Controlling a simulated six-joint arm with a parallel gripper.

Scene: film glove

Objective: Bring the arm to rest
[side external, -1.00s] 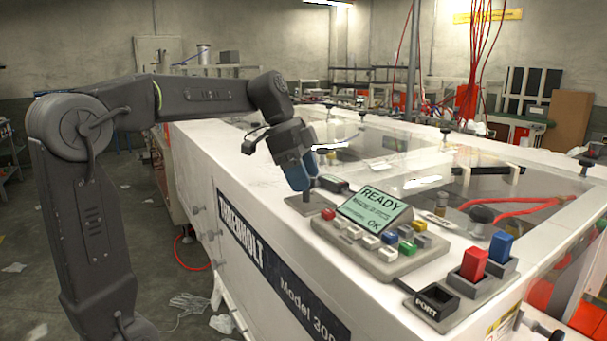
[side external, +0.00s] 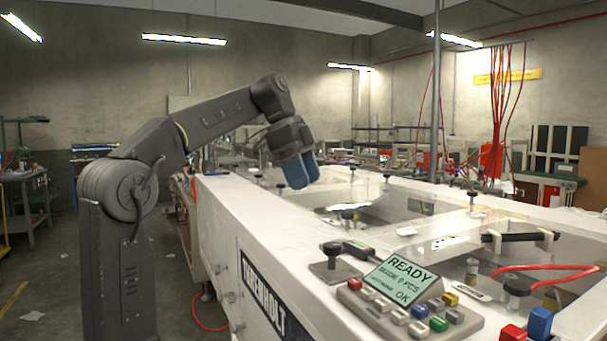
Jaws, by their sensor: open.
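The gripper is clear of the machine top and apart from the control panel (side external: 372,318), which lies below and to the right. The panel's screen (side external: 403,278) reads READY and OK. A small dark tool (side external: 345,249) rests on a grey stand (side external: 335,271) just left of the screen.
The white machine (side external: 223,212) fills the middle and right. Black knobs (side external: 348,216) stand on its clear top. Red (side external: 513,333) and blue (side external: 540,322) blocks stand at the lower right. A vertical pole (side external: 436,110) rises behind. The air around the gripper is free.

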